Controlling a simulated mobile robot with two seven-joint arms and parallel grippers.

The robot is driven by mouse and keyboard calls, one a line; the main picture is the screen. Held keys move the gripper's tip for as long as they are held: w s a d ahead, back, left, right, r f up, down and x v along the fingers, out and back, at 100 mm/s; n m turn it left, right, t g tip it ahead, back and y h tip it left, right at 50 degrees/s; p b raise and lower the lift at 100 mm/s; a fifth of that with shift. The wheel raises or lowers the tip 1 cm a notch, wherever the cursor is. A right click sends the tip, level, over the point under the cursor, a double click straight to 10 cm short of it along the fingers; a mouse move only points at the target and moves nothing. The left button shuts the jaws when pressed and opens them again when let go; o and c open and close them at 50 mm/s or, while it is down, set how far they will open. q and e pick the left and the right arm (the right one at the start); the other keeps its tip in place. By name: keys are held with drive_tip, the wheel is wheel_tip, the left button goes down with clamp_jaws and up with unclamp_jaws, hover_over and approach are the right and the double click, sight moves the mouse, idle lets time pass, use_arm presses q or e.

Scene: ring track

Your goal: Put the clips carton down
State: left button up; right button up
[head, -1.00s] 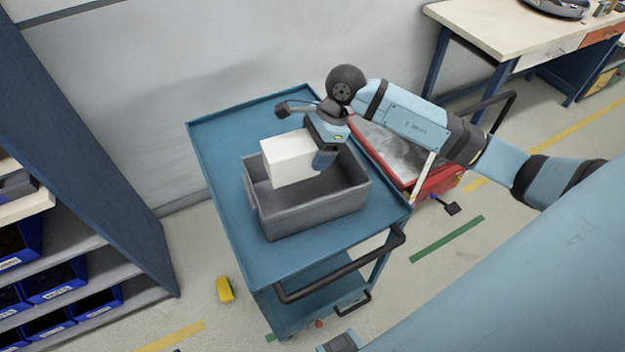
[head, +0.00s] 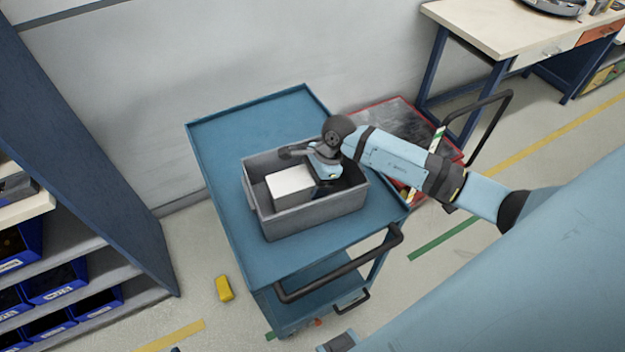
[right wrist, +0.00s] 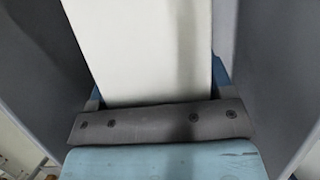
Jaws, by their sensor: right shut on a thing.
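The clips carton (head: 290,186) is a plain white box. It sits low inside the grey open bin (head: 312,217) on the blue cart. My right gripper (head: 323,172) is shut on the carton's right end, and its fingers are mostly hidden in the bin. In the right wrist view the carton (right wrist: 145,45) fills the middle, with the bin's grey walls (right wrist: 275,70) on both sides. I cannot tell whether the carton touches the bin floor.
The blue cart (head: 222,160) has free top surface left of and behind the bin. A red-edged cart (head: 395,120) stands behind my right arm. A workbench (head: 480,35) is at the back right, and shelving with blue bins (head: 55,280) at the left. A yellow object (head: 224,288) lies on the floor.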

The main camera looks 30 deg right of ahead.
drive_tip(key=shift+f, duration=0.1)
drive_tip(key=o, duration=1)
drive_tip(key=shift+o, duration=0.2)
drive_tip(key=b+v, duration=0.1)
drive_tip(key=v, duration=1.1)
drive_tip(key=shift+b, duration=0.35)
drive_tip(key=shift+a, duration=0.1)
